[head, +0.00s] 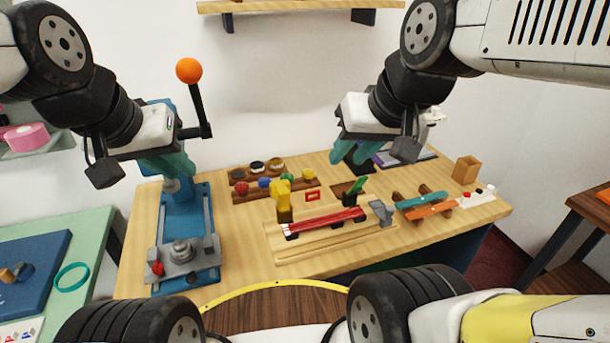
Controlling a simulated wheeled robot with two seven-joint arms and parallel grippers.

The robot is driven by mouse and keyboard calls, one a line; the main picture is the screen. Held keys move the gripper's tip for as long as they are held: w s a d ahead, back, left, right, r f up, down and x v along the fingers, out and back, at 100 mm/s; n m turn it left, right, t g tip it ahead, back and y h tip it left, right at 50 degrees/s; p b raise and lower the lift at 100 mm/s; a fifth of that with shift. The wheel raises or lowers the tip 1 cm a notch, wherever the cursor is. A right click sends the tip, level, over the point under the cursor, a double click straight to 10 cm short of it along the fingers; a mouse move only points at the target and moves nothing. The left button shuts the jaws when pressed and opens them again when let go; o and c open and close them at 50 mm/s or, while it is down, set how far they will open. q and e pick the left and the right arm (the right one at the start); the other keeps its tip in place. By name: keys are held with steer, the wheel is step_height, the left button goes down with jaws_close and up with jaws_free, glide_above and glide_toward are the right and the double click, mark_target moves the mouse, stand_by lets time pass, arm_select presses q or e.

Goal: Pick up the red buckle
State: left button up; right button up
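The red buckle (312,196) is a small red rectangular frame with a pale centre. It lies on the wooden counter (250,222), behind the long red strips and just right of the yellow tool. My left gripper (178,165) has teal fingers and hangs in front of the blue press, well left of the buckle; its finger gap does not show clearly. My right gripper (354,154) has teal fingers with a gap between them. It is open, with nothing seen between the fingers, above and to the right of the buckle, apart from it.
A blue press (188,225) with an orange-knobbed lever (189,71) stands at left. Near the buckle are a yellow tool (283,199), red strips (325,221) and a rack of coloured knobs (280,190). A wooden box (466,169) stands at right. A shelf (300,6) hangs above.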

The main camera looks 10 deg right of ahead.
steer(key=shift+o, duration=0.2)
stand_by(0.3)
steer(key=o, duration=0.7)
steer(key=shift+w, duration=0.35)
steer(key=shift+o, duration=0.3)
steer(key=w+f+g+h, duration=0.1)
steer(key=w+f+g, duration=0.1)
steer(key=w, duration=0.5)
steer(key=shift+w+n, duration=0.3)
steer(key=n+g+h, duration=0.1)
steer(key=g, duration=0.3)
glide_above(313, 192)
step_height(313, 192, down, 17)
steer(key=shift+s+f, duration=0.1)
steer(key=shift+f, duration=4.1)
